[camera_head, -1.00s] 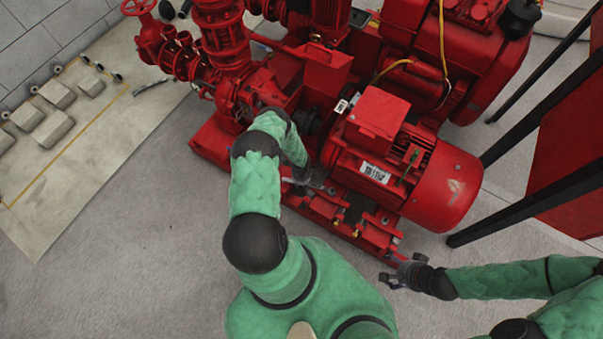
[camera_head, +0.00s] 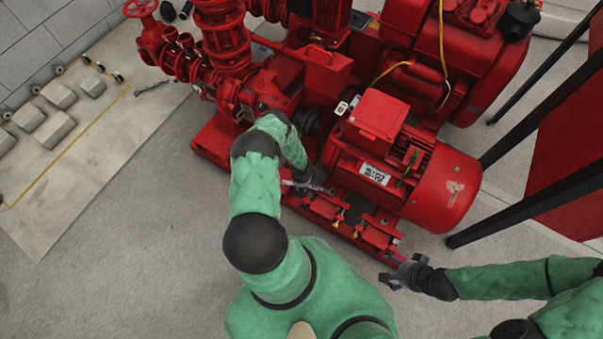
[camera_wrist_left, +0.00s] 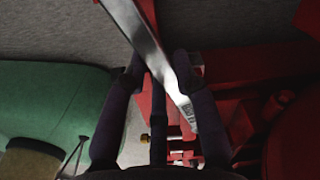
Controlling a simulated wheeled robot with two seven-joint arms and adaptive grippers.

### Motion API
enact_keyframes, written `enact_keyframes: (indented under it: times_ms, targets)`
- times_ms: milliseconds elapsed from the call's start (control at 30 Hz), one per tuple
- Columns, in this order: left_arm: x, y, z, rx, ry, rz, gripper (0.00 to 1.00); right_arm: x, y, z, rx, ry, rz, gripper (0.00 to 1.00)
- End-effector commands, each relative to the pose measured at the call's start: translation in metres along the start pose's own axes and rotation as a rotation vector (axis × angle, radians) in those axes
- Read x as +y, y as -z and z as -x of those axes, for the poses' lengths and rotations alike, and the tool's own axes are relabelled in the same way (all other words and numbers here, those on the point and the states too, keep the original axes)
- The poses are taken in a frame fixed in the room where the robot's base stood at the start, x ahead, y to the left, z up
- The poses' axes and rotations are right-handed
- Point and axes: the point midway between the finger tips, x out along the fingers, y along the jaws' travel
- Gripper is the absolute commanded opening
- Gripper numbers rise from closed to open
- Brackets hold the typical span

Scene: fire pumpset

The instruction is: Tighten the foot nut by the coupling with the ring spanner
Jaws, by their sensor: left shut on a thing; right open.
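The ring spanner (camera_wrist_left: 150,50) is a flat silver bar crossing the left wrist view, between the dark fingers of my left gripper (camera_wrist_left: 160,85). In the head view my left gripper (camera_head: 301,183) is shut on it beside the red motor, low over the base frame. The spanner (camera_head: 322,189) shows there as a short grey bar pointing right, its end close to the motor feet. The foot nut by the coupling cannot be made out, and I cannot tell whether the ring is around it. My right gripper (camera_head: 398,277) is open and empty near the base frame's front corner.
The red motor (camera_head: 375,170) and its base frame (camera_head: 225,147) stand close around my left gripper. Yellow-tipped fittings (camera_wrist_left: 145,138) sit along the frame. A mat (camera_head: 75,150) with grey blocks lies at the left. Dark posts (camera_head: 545,105) rise at the right. Floor in front is clear.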

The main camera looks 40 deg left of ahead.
Motion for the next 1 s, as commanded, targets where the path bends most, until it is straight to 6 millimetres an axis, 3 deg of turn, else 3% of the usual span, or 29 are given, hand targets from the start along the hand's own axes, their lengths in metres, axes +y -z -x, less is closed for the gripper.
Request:
enact_keyframes:
  times_ms: [1000]
  targets:
    - [-0.001,0.000,0.046,0.000,0.001,0.000,0.00,-0.012,-0.001,0.034,0.000,0.000,0.000,0.76]
